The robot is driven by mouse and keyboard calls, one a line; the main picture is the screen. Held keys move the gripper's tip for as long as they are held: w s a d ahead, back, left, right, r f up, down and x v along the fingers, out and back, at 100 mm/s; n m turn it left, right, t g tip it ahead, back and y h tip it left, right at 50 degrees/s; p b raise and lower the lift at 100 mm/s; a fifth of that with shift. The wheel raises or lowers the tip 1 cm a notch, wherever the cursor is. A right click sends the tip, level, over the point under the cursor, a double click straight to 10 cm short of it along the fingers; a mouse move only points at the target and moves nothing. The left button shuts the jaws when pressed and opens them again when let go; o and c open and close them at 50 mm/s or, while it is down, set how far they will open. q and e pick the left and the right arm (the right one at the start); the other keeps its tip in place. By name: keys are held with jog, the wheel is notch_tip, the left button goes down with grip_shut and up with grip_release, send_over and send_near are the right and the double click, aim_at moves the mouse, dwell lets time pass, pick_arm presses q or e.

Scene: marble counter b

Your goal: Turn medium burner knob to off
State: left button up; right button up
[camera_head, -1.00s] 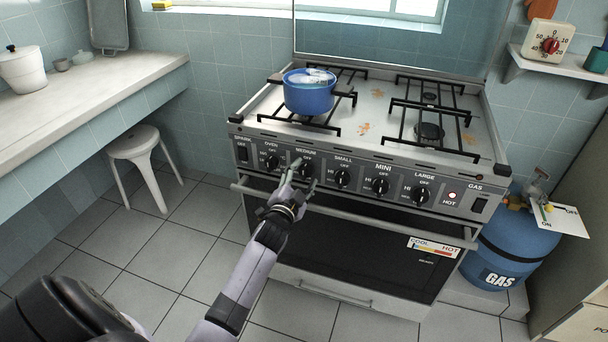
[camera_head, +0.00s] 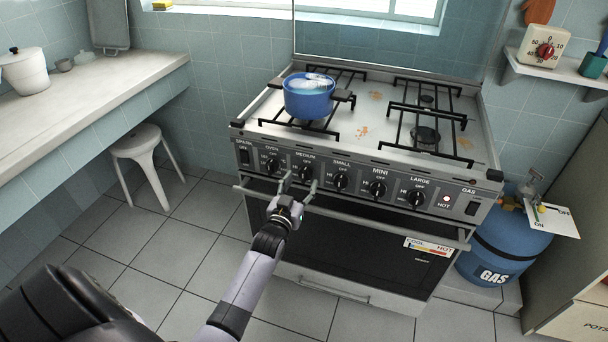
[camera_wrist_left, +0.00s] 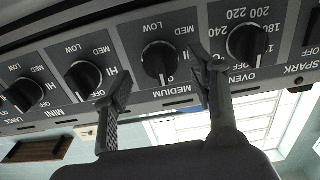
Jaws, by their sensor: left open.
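The medium burner knob (camera_head: 305,173) is a round black knob with a white line, on the stove's front panel. In the left wrist view, which shows the panel upside down, this knob (camera_wrist_left: 160,58) lies between my finger ends. Its white line points down in that picture, toward the MEDIUM label. My left gripper (camera_head: 299,185) is open in front of the knob, with one finger on each side; in the wrist view the gripper (camera_wrist_left: 160,72) holds nothing. I cannot tell whether the fingers touch the knob. My right gripper is out of view.
The oven knob (camera_head: 271,164) and small burner knob (camera_head: 340,181) flank the medium knob closely. The oven handle bar (camera_head: 370,223) runs below the panel. A blue gas cylinder (camera_head: 497,245) stands right of the stove.

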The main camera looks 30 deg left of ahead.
pick_arm(q)
jog(key=p+v, duration=0.2)
jog(key=v, duration=0.3)
dwell(0.3)
jog(key=v, duration=1.2)
jog(key=s+d+f+m+g+h+p, duration=0.1)
jog(key=s+d+f+g, duration=0.25)
jog(key=f, duration=0.65)
jog(key=s+d+f+m+g+h, duration=0.1)
jog(key=s+d+f+g+h, duration=0.2)
jog(key=f, duration=0.6)
jog(key=s+d+f+m+g+p, duration=0.15)
jog(key=s+d+f, duration=0.3)
jog(key=f, duration=0.55)
jog(key=s+f+m+g, duration=0.1)
jog(key=s+f+g, duration=0.3)
jog(key=s, duration=0.9)
jog(key=s+f+g, duration=0.4)
jog(key=s+f, duration=0.5)
jog(key=s, duration=0.4)
jog(key=shift+a+m+g, duration=0.3)
jog(key=shift+m, duration=0.05)
